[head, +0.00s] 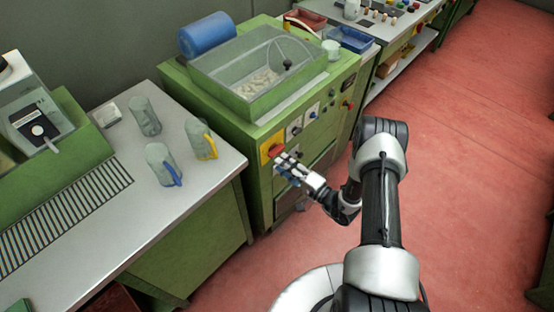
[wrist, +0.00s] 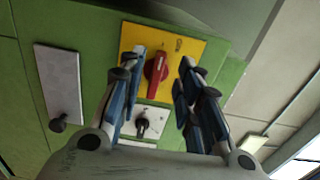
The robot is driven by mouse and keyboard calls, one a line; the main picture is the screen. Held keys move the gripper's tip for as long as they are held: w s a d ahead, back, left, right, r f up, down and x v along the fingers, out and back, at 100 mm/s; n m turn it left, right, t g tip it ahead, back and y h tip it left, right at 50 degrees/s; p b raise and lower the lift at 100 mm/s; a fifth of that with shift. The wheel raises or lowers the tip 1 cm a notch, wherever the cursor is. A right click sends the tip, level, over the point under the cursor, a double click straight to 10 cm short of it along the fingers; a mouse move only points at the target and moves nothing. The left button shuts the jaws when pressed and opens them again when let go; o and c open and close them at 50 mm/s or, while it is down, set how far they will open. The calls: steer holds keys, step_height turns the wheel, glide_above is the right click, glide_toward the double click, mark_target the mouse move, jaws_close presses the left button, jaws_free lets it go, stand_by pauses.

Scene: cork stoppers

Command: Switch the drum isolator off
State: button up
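The drum isolator is a red rotary handle (wrist: 156,75) on a yellow plate (wrist: 188,47), on the green front of the machine. In the wrist view the handle's grip lies nearly upright, tilted slightly; the plate's markings are too small to read. In the head view the yellow plate (head: 266,155) is at the panel's left end, with the red handle (head: 275,150) partly behind my fingers. My gripper (wrist: 164,64) is open, with one finger on each side of the handle and visible gaps to both. It also shows in the head view (head: 281,164), close to the panel.
A white plate with a dark knob (wrist: 142,126) sits beside the isolator, partly between my fingers. A grey plate (wrist: 58,80) with another knob is to the left. More panel controls (head: 313,112) run rightward. A counter with mugs (head: 160,163) stands left; red floor (head: 450,160) is clear.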

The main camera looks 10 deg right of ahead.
steer(key=v, duration=0.7)
steer(key=shift+s, duration=0.2)
steer(key=shift+d, duration=0.15)
steer(key=a+r+n+g+y, duration=0.4)
steer(key=a+r+g, duration=0.15)
steer(key=r, duration=0.65)
steer(key=s+a+r+n+g+h, duration=0.2)
steer(key=s+a+r+n+g, duration=0.15)
steer(key=s+r+g, duration=0.35)
steer(key=s+a+r+n+g+h, duration=0.1)
steer(key=s+a+r+n+g, duration=0.2)
steer(key=s+a+r, duration=0.35)
steer(key=s+d+r+t+h, duration=0.5)
steer(key=s+d+r+h, duration=0.5)
steer(key=s+r+h, duration=0.1)
steer(key=shift+s+d+r+t+h, duration=0.15)
steer(key=shift+s+d+t+h, duration=0.15)
steer(key=shift+d+t, duration=0.1)
